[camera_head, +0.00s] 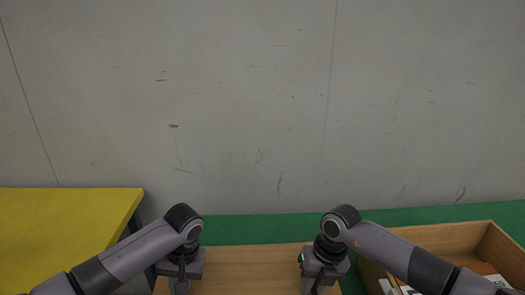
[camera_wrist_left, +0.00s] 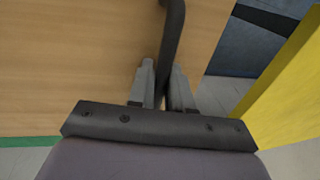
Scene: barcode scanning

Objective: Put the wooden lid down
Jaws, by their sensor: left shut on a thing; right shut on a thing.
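The wooden lid (camera_head: 245,268) is a flat, light-brown board at the bottom centre of the head view, its lower part cut off by the frame edge. It also fills much of the left wrist view (camera_wrist_left: 70,60). My left gripper (camera_head: 181,285) is over its left end. In the left wrist view the left gripper's fingers (camera_wrist_left: 163,75) are shut on a dark bar-like handle (camera_wrist_left: 173,35) on the lid. My right gripper (camera_head: 314,285) is over the right end and is shut on the lid's other side; its fingertips are mostly hidden.
An open wooden crate (camera_head: 430,237) with white-labelled items inside stands at the right, partly behind my right forearm. A yellow table (camera_head: 65,220) is at the left. A green floor strip (camera_head: 260,228) and a grey wall (camera_head: 250,110) lie behind.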

